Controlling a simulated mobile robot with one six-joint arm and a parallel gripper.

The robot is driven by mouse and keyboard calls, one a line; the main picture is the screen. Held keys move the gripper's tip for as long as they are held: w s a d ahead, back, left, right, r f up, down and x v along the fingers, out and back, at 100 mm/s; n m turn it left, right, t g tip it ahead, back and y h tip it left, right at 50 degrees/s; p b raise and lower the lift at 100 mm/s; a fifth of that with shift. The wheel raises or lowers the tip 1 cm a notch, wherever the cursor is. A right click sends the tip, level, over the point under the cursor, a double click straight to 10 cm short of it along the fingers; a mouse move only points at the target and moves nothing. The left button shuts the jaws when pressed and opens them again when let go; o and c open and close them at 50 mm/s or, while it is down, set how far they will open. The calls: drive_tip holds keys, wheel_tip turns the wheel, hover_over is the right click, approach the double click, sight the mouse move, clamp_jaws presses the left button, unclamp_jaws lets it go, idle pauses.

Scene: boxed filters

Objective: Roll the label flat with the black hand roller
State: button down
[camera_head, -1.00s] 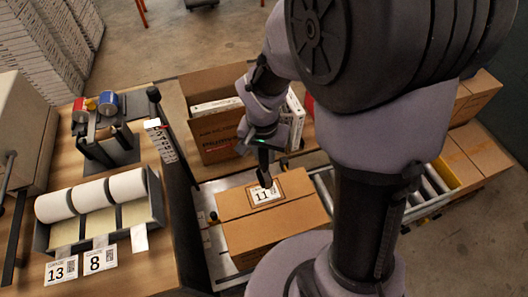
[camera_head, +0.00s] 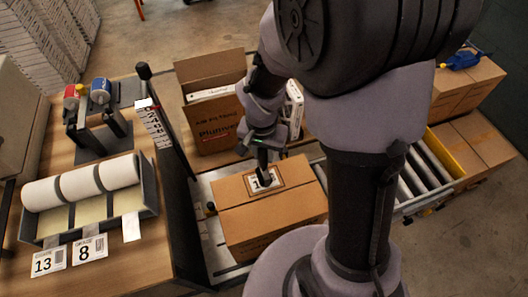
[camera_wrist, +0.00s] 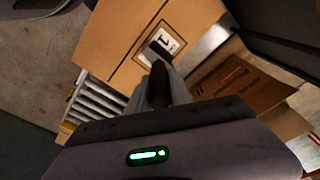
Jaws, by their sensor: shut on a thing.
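A closed cardboard box (camera_head: 275,212) sits on the packing surface, with a white label (camera_head: 275,175) inside a printed frame on its top. The label also shows in the wrist view (camera_wrist: 172,38). My gripper (camera_head: 264,140) is shut on the black hand roller (camera_head: 263,160) and holds it upright above the label. In the wrist view the roller (camera_wrist: 157,85) points from the jaws toward the label, and its dark end overlaps part of the printed number. I cannot tell whether it touches the label.
An open carton (camera_head: 213,125) with white boxes inside stands behind the box. A roller conveyor (camera_head: 418,180) runs to the right, with more cartons (camera_head: 470,150) beyond it. At left, the bench holds a label-roll dispenser (camera_head: 150,190), labels 13 (camera_head: 47,262) and 8 (camera_head: 90,249), and tape dispensers (camera_head: 95,120).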

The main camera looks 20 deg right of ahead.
drive_tip(key=shift+f+b, duration=0.65)
drive_tip(key=shift+b, duration=0.05)
drive_tip(key=shift+d+f+b, duration=0.15)
drive_tip(key=shift+d+b, duration=0.3)
drive_tip(key=shift+d, duration=0.3)
drive_tip(key=a, duration=0.3)
drive_tip(key=a+b, duration=0.1)
drive_tip(key=a, duration=0.1)
drive_tip(key=shift+a+r, duration=0.2)
drive_tip(key=shift+r, duration=0.05)
idle(0.5)
drive_tip(key=shift+r, duration=0.1)
wheel_tip(320, 180, up, 8)
drive_tip(key=p, duration=0.6)
